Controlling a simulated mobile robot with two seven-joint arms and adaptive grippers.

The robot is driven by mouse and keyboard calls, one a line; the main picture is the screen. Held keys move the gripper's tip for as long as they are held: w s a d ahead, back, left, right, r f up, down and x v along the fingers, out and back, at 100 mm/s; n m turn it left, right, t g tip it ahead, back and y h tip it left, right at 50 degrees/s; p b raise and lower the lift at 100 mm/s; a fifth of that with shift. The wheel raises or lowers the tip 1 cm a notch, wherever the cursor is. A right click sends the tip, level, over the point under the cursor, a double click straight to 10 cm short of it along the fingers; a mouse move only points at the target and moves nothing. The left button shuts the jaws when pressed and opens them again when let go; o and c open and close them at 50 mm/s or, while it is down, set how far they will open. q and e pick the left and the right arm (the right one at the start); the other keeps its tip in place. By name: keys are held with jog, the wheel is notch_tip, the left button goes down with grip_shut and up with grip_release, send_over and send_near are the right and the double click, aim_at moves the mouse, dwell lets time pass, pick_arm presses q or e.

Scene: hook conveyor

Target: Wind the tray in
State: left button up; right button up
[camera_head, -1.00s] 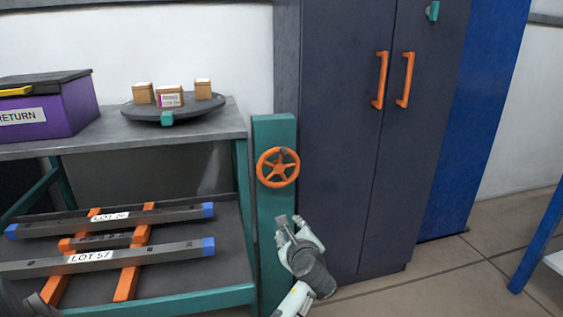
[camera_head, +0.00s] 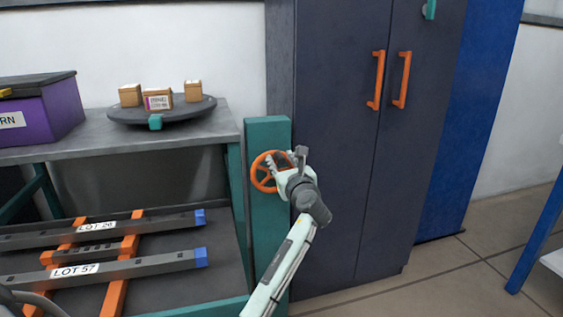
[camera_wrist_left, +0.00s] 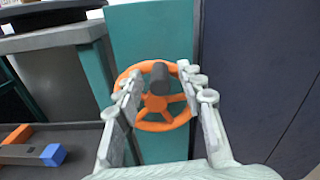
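An orange handwheel (camera_head: 259,167) with spokes is mounted on a teal post (camera_head: 268,220) beside the bench. In the left wrist view the wheel (camera_wrist_left: 154,126) faces me, with a dark knob (camera_wrist_left: 161,80) standing out near its upper rim. My left gripper (camera_head: 285,160) is open in front of the wheel. Its fingers (camera_wrist_left: 158,88) lie to either side of the knob, and I cannot tell whether they touch it. In the head view the gripper covers the wheel's right side. I cannot tell for sure which surface is the tray. My right gripper is not in view.
A bench (camera_head: 190,143) holds a dark round platter (camera_head: 190,114) with small boxes and a purple bin (camera_head: 58,115). Below lie grey bars (camera_head: 150,264) with blue ends on orange supports. A dark cabinet (camera_head: 335,190) stands close to the post's right.

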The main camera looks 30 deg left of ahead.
pick_arm(q)
jog(key=shift+c, duration=0.6)
grip_shut()
jog(key=shift+w, duration=0.2)
